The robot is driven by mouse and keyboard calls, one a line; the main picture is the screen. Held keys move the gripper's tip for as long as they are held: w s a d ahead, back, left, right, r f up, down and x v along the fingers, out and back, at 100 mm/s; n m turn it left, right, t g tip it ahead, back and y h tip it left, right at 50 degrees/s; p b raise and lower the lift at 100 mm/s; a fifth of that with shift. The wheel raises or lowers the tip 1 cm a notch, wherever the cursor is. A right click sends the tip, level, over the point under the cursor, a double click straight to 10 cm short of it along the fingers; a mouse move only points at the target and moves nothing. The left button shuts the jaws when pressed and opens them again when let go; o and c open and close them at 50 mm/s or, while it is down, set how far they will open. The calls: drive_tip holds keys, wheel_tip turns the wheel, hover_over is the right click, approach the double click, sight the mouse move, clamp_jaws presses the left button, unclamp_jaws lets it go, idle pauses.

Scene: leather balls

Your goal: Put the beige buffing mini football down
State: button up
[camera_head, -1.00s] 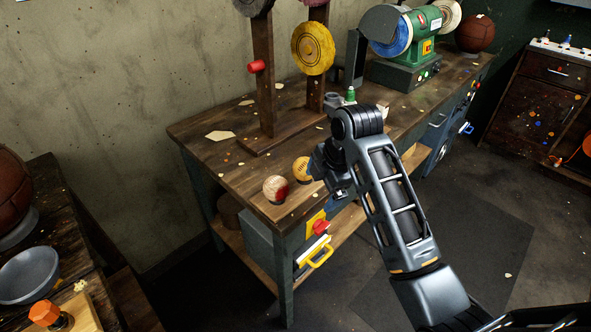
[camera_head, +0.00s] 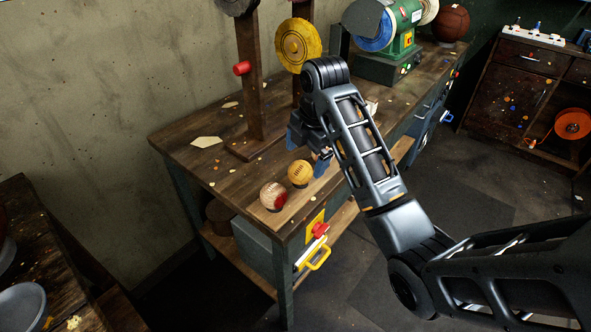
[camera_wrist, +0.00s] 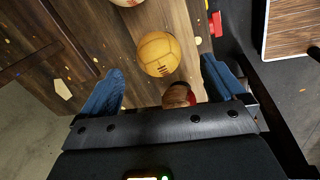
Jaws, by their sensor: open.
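The beige mini football (camera_head: 300,172), tan-yellow with dark lacing, rests on the wooden workbench (camera_head: 231,183) near its front left corner. In the wrist view the football (camera_wrist: 159,53) lies beyond and between my fingertips, clear of both. My gripper (camera_head: 310,148) is open and empty, just behind and above the football; its blue fingers (camera_wrist: 163,77) are spread wide in the wrist view. A cream-and-red ball (camera_head: 273,196) sits close to the football on the corner side. My arm hides part of the bench behind the gripper.
A brown-and-red round object (camera_wrist: 179,95) shows between my fingers near the palm, partly hidden. A wooden stand with a yellow buffing wheel (camera_head: 297,45) and a green grinder (camera_head: 403,40) stand farther back. Bench space left of the football is mostly clear, with scraps.

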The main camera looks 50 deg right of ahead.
sight(302, 165)
drive_tip(key=x, duration=0.6)
drive_tip(key=shift+w+a+f+p, duration=0.15)
drive_tip(key=shift+w+f+p, duration=0.1)
drive_tip(key=shift+f+p, duration=0.1)
drive_tip(key=shift+c, duration=0.2)
drive_tip(key=shift+r, duration=0.1)
drive_tip(key=c, duration=1.2)
drive_tip(key=shift+r, duration=0.1)
